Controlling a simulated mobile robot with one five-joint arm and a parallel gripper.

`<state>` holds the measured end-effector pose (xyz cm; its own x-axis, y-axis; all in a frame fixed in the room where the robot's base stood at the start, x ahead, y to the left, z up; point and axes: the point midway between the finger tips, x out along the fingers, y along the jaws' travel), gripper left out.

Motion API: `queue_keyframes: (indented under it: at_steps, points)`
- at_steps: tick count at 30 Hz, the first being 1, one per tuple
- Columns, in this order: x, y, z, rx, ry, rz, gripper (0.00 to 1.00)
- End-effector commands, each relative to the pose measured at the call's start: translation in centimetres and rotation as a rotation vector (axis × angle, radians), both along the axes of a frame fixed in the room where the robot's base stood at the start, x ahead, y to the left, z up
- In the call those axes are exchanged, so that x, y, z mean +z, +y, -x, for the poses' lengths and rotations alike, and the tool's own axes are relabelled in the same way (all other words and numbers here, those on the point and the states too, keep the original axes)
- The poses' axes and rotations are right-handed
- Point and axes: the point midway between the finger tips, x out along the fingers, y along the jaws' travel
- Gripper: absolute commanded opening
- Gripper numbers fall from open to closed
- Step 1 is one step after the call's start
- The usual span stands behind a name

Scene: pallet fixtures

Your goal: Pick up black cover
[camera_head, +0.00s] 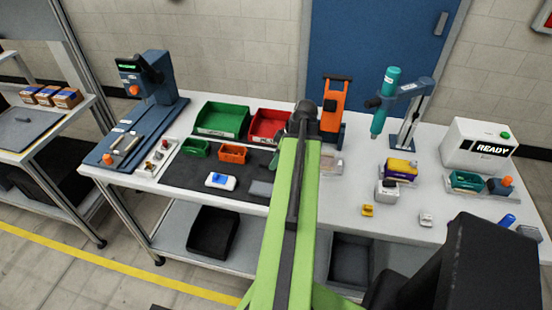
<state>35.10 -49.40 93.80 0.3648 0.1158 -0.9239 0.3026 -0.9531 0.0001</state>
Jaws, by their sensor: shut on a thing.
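My green arm (293,220) reaches up over the front of the workbench to a dark joint (304,118). My gripper is not clearly visible; the arm hides the area behind it.
The bench holds a green bin (222,119), a red bin (268,125), small green and orange trays, and a white-and-blue part (220,181). A blue press (150,85) stands left. An orange fixture (334,105), a teal tool (385,100) and a READY box (479,145) stand right.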

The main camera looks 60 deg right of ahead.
Motion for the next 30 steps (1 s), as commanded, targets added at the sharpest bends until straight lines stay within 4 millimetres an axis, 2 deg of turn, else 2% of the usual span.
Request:
queue_keyframes:
  at_steps: [5, 11, 24, 30]
  points:
    - [1.6, 0.0, 0.0, 0.0, 0.0, 0.0, 0.09]
    - [4.9, 0.0, 0.0, 0.0, 0.0, 0.0, 0.09]
    - [10.3, -2.5, 9.2, -0.002, 0.0, 0.0, 0.09]
    - [11.0, -3.1, 11.1, -0.001, 0.0, 0.0, 0.09]
